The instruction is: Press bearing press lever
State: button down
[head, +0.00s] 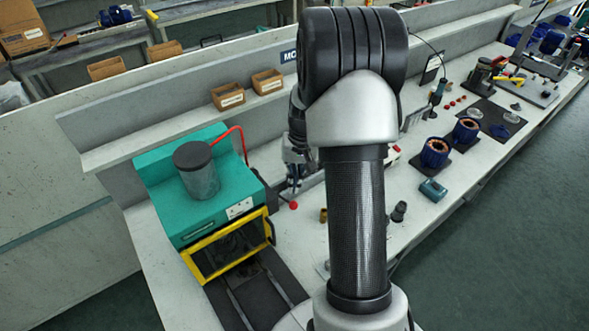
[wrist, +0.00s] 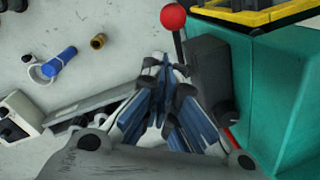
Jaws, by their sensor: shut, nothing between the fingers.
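The press lever is a thin rod with a red ball knob (wrist: 173,18), at the top centre of the wrist view. Its rod runs down beside a dark grey press block (wrist: 210,75). In the head view the red knob (head: 293,205) shows just right of the teal machine. My gripper (wrist: 163,66) is shut and empty, its fingertips close to the lower end of the rod. I cannot tell whether they touch it. In the head view my gripper (head: 297,165) is partly hidden behind my arm, above the lever.
A teal machine (head: 163,200) with a yellow-framed door (head: 230,246) stands left of the lever. A brass bushing (wrist: 98,41) and a blue cylindrical part (wrist: 60,61) lie on the bench. Motor stators (head: 435,152) are farther right. Cardboard bins (head: 228,95) sit on the shelf behind.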

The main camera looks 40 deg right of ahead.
jog(key=shift+s+a+f, duration=0.15)
jog(key=shift+s+a, duration=0.3)
jog(key=shift+s, duration=0.2)
jog(key=shift+s+f+t+b, duration=0.2)
jog(key=shift+s+t+b, duration=0.1)
jog(key=shift+b, duration=0.7)
